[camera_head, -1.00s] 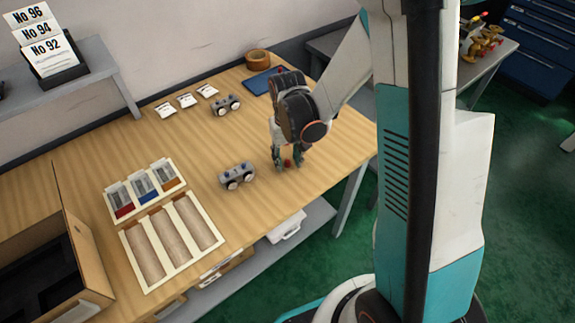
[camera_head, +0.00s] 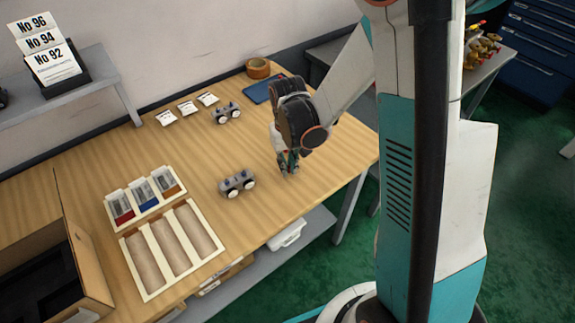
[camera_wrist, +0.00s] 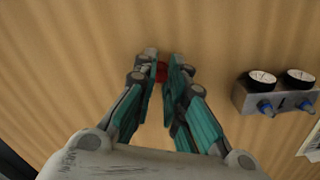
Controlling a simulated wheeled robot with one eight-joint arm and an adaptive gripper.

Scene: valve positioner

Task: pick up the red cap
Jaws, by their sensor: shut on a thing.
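The red cap (camera_wrist: 161,71) shows in the wrist view as a small red piece between my fingertips, mostly hidden by them. My gripper (camera_wrist: 162,66) is shut on it, with a finger on each side. In the head view my gripper (camera_head: 289,170) points down at the table near its front right edge. The cap cannot be made out there. I cannot tell whether the cap still touches the table.
A grey valve unit (camera_head: 237,183) with white gauges stands left of my gripper; another (camera_head: 227,112) stands farther back. A tray of small parts (camera_head: 146,197) and an empty three-slot tray (camera_head: 172,249) lie left. An open cardboard box (camera_head: 85,265) stands at far left.

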